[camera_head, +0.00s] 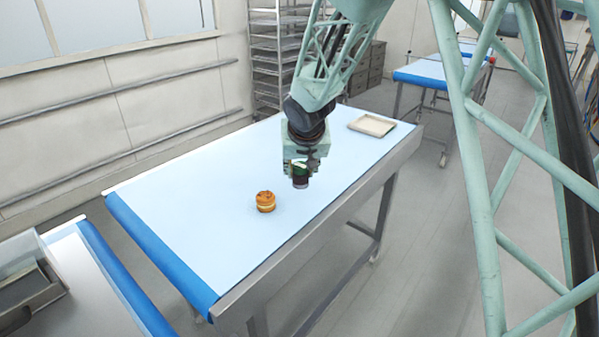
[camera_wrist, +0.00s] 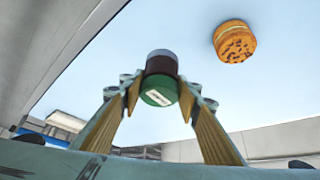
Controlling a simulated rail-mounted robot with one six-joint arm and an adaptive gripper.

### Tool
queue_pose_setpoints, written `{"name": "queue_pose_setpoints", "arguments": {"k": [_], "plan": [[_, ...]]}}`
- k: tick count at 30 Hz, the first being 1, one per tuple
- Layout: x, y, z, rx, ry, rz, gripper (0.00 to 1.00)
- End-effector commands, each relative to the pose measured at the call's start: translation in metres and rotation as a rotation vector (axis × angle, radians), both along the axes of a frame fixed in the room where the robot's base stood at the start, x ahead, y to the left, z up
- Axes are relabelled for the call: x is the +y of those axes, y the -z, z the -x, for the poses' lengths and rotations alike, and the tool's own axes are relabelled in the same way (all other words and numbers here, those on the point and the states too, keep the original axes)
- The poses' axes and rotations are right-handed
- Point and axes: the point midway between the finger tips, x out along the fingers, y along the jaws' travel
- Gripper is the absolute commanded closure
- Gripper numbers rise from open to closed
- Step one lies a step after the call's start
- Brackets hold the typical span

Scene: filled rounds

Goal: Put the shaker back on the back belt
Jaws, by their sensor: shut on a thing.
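My gripper (camera_head: 301,164) is shut on the shaker (camera_head: 300,181) over the right side of the pale blue belt (camera_head: 200,205). In the wrist view the shaker (camera_wrist: 161,64) sits between both fingers, with a green end bearing a white label, a dark brown body and a grey far end. In the head view it hangs roughly upright, partly hidden by the gripper. I cannot tell whether it touches the belt. A filled round (camera_head: 265,201), brown with a pale layer and dark specks, rests on the belt left of the gripper; it also shows in the wrist view (camera_wrist: 234,41).
A shallow tray (camera_head: 371,125) lies at the far end of this belt. Another blue-edged belt (camera_head: 424,74) stands farther back at right. A third belt (camera_head: 95,275) with a grey bin (camera_head: 30,290) is at lower left. A rack (camera_head: 277,55) stands behind.

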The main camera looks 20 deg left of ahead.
Motion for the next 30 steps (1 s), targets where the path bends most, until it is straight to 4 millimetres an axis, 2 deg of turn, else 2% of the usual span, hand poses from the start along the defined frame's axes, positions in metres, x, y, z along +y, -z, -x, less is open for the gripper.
{"name": "queue_pose_setpoints", "arguments": {"k": [11,30], "plan": [[0.002,0.000,-0.007,0.000,0.002,-0.001,0.81],[0.031,0.006,-0.072,0.000,0.002,-0.001,0.81]]}}
